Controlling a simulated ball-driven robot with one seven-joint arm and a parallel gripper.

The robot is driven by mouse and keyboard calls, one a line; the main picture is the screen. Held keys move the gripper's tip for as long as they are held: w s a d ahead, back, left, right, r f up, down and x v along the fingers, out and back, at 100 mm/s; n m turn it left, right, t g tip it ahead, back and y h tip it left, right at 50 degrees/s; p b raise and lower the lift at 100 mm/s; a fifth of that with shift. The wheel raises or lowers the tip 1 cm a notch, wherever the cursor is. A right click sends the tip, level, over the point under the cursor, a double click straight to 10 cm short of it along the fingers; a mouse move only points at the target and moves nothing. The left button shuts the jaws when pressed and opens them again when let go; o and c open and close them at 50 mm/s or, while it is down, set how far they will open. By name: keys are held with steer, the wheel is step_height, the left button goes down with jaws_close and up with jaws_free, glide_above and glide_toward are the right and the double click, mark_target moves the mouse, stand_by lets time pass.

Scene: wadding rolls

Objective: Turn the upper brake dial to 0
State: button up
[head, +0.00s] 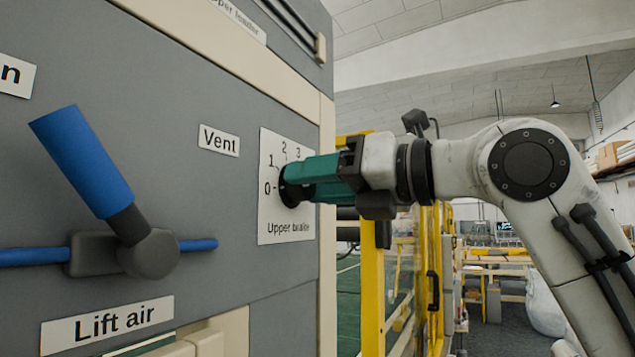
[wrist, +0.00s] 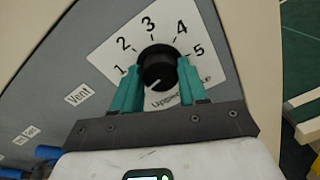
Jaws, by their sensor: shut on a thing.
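The upper brake dial (wrist: 158,62) is a round black knob on a white plate (wrist: 103,52) marked with numbers. In the wrist view 1 to 5 show around it, and the left finger hides the 0. A short white mark on the knob's face slants to the lower left; I cannot tell exactly which number it meets. My gripper (wrist: 160,78) has its green fingers shut on the dial, one on each side. In the head view my gripper (head: 291,182) reaches the plate (head: 275,222) from the right, and 0, 1, 2 and 3 show.
A blue-handled Lift air lever (head: 85,160) stands out from the grey panel on the left. A Vent label (head: 219,140) is between lever and dial. A yellow frame (head: 373,290) stands behind and below my arm.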

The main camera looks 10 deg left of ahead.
steer(key=shift+a+f, duration=0.1)
steer(key=shift+f, duration=0.15)
steer(key=o, duration=1)
steer(key=shift+r, duration=0.15)
steer(key=shift+o, duration=0.2)
steer(key=b+v, duration=0.2)
steer(key=v, duration=0.9)
steer(key=shift+w, duration=0.1)
